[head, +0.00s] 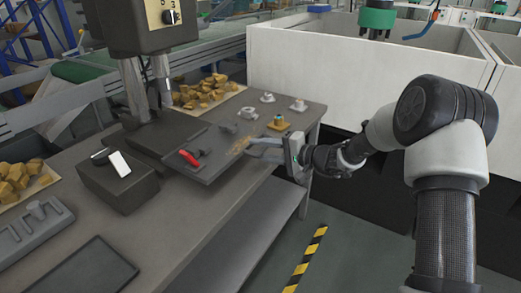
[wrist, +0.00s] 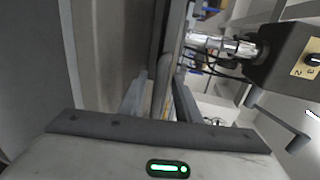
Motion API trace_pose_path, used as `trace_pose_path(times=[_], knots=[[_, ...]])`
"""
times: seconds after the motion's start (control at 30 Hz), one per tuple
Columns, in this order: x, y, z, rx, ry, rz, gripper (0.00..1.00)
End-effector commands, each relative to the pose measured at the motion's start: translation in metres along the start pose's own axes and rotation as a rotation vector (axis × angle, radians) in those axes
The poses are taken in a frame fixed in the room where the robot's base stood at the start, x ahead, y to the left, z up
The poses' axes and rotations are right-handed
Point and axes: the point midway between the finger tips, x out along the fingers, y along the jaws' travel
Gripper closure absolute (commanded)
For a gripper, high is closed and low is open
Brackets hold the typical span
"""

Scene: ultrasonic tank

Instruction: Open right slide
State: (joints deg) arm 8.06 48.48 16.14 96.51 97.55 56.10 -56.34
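A dark flat slide plate (head: 200,160) lies on the workbench beneath the machine head (head: 140,22), with a small red-handled part (head: 189,158) on top. I cannot tell for sure that this plate is the right slide. My gripper (head: 256,148) is at the plate's right side, low over the bench edge, with its fingers pointing left. In the wrist view, the fingers of my gripper (wrist: 158,98) stand apart. A narrow grey bar (wrist: 163,85), possibly a handle, shows between them. Contact with the bar cannot be made out.
Several small metal fittings (head: 267,97) stand on the bench behind my gripper. A black block (head: 118,180) and a grey tray (head: 35,230) are at the left. A large white-walled tank (head: 350,70) stands behind. Open floor with a striped strip (head: 306,258) lies in front.

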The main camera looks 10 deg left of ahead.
Motion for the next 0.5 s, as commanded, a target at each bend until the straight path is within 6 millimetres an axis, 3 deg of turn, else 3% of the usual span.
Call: trace_pose_path(times=[0.23,0.5], knots=[[-0.023,-0.001,-0.002,0.0,0.005,0.002,0.7],[-0.088,-0.002,-0.002,0.001,0.006,0.001,0.7]])
